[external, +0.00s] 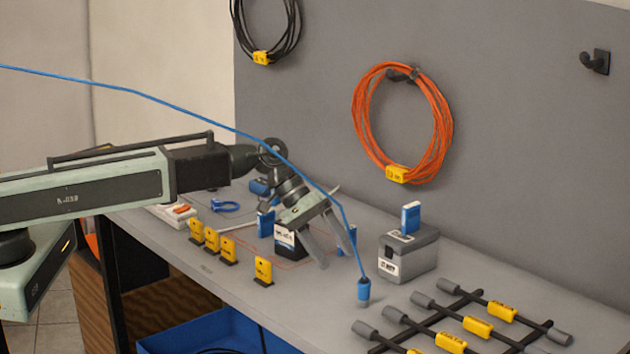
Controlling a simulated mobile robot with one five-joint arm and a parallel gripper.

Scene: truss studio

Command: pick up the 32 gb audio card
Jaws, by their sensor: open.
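Several blue card-like pieces show in the external view, and I cannot read which is the 32 GB audio card. One blue card (411,217) stands upright in the top of a grey box (408,258) with a white label. Another blue piece (265,223) stands left of a small black box (290,243) with a white label. A third blue piece (347,240) is partly hidden by my gripper (338,256). My gripper is open and points down over the table between the black and grey boxes. I cannot tell whether it touches that third piece.
Several yellow tags (263,270) stand along the front edge. A blue cable (200,115) crosses in front of my arm to a blue plug (363,291). A black rack (435,325) with yellow labels lies at the right. An orange coil (360,130) hangs on the wall.

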